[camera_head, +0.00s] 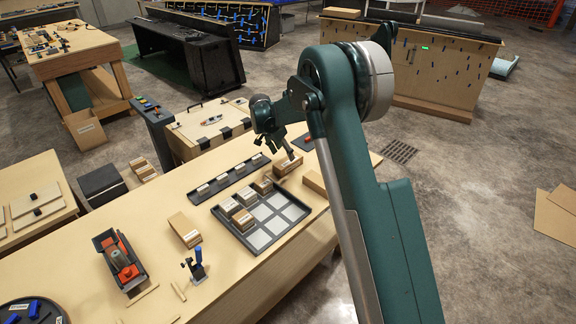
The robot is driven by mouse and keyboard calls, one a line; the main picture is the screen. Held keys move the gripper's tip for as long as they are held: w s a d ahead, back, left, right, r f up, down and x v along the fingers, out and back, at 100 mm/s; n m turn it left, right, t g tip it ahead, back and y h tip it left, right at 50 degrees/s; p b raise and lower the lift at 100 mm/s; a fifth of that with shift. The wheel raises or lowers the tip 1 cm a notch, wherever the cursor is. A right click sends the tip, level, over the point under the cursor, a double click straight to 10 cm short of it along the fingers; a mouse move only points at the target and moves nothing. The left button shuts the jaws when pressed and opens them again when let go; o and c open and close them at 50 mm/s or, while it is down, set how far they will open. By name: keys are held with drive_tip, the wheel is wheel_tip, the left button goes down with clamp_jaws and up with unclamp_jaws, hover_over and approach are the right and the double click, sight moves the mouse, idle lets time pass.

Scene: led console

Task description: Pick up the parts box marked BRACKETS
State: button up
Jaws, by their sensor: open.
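Several small tan parts boxes with white labels are on the long wooden table; the lettering is too small to read, so I cannot tell which is marked BRACKETS. One box (288,165) sits past the far end of the grey tray, close to my gripper. Two boxes (229,207) and (243,220) stand in the tray's left side, and another (263,185) in its far corner. A larger labelled box (185,231) lies on the table left of the tray. My gripper (280,149) is open above the far box; I cannot tell whether it touches it.
The grey tray (277,243) has several light empty squares. A dark rail (211,187) with small labelled items lies behind it. A plain block (314,183) is at the right. A red-and-black tool (119,263) and a blue-handled clamp (195,262) stand at the front left.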

sight(288, 160)
drive_tip(key=shift+f, duration=0.1)
drive_tip(key=shift+x, duration=1.2)
drive_tip(key=shift+x, duration=2.65)
drive_tip(key=shift+w, duration=0.1)
drive_tip(key=c, duration=1.1)
